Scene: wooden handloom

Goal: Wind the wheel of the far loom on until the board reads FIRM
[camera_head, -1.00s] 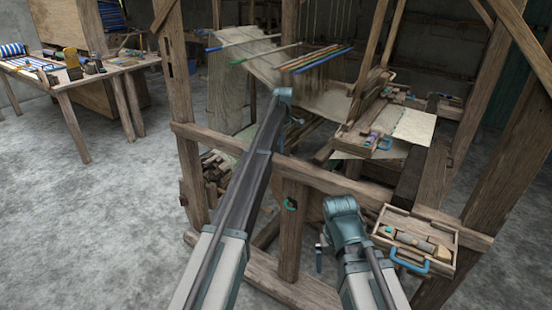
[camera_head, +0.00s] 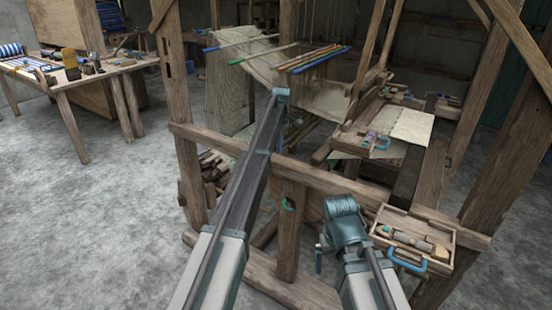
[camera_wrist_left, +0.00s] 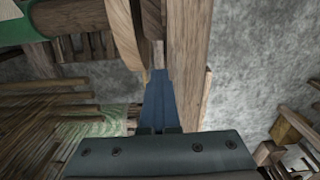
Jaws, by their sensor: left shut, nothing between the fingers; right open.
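The wooden loom (camera_head: 335,172) fills the middle and right of the head view. My left arm reaches over its front rail, and its gripper is hidden there. In the left wrist view my left gripper (camera_wrist_left: 158,95) is shut and empty. It points between a rounded wooden piece (camera_wrist_left: 126,38), which may be part of the wheel, and an upright wooden post (camera_wrist_left: 188,50). I cannot tell whether it touches either. A small teal ring (camera_head: 288,203) is on a loom post. My right arm is bent low before the loom; its fingers are hidden. No board reading FIRM is legible.
An open wooden tool box (camera_head: 452,240) with a blue handle sits at the loom's right front. A work table (camera_head: 105,70) with blue striped cloth stands at the left. Bare concrete floor (camera_head: 90,215) lies clear at the left front. Coloured rods cross the loom top.

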